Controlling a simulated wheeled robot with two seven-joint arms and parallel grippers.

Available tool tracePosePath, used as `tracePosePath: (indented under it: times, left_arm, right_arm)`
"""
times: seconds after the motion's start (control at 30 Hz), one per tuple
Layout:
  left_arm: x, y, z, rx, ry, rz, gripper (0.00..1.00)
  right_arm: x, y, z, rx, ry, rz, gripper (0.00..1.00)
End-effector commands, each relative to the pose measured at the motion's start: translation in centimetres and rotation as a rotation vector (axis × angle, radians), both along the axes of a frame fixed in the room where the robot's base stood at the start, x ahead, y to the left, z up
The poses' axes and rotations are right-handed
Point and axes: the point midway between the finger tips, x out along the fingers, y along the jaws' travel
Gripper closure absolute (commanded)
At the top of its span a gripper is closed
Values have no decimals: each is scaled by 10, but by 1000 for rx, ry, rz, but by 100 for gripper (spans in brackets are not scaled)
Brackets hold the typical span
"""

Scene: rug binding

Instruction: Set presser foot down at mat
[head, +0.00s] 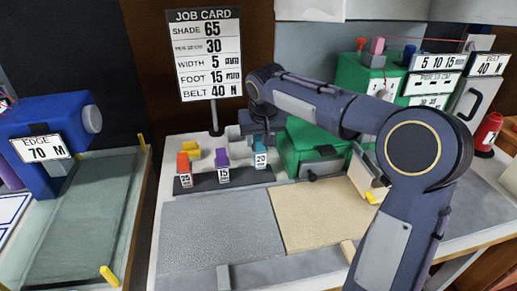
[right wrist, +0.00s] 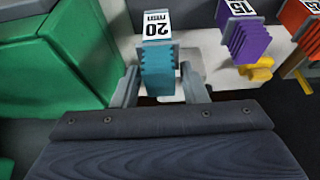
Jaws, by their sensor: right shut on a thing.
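A teal ribbed presser foot labelled 20 (head: 260,158) is at the right end of a dark rack in the head view. In the right wrist view the teal foot (right wrist: 159,76) lies between the two fingers of my right gripper (right wrist: 162,92), which is shut on it. In the head view this gripper (head: 259,141) is partly hidden behind its arm. I cannot tell whether the foot still touches the rack. A grey mat (head: 220,230) lies in front of the rack, with a tan mat (head: 312,212) to its right. My left gripper is not in view.
A purple foot labelled 15 (head: 222,158) and an orange foot labelled 25 (head: 184,163) stand on the rack (head: 204,183). A green machine (head: 305,145) is just right of the rack. The job card (head: 206,52) reads FOOT 15. The grey mat is clear.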

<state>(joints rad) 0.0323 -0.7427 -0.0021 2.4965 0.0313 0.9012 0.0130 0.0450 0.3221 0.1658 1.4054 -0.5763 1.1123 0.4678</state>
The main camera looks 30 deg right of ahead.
Motion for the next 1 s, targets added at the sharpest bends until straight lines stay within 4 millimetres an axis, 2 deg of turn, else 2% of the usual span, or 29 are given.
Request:
tracePosePath:
  times: [0.07, 0.23, 0.63, 0.67, 0.8, 1.0]
  left_arm:
    - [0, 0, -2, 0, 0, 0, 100]
    - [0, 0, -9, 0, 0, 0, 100]
    - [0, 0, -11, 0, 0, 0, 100]
    - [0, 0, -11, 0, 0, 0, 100]
    - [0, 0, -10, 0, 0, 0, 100]
    - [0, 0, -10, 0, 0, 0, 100]
  right_arm:
    - [6, 0, -8, 1, 2, 0, 86]
    - [5, -1, -35, -1, 2, 1, 86]
    - [5, 0, -41, 1, -1, 0, 86]
    - [5, 0, -41, 0, 0, 0, 59]
    - [5, 0, -40, 0, 0, 0, 41]
    - [5, 0, -40, 0, 0, 0, 39]
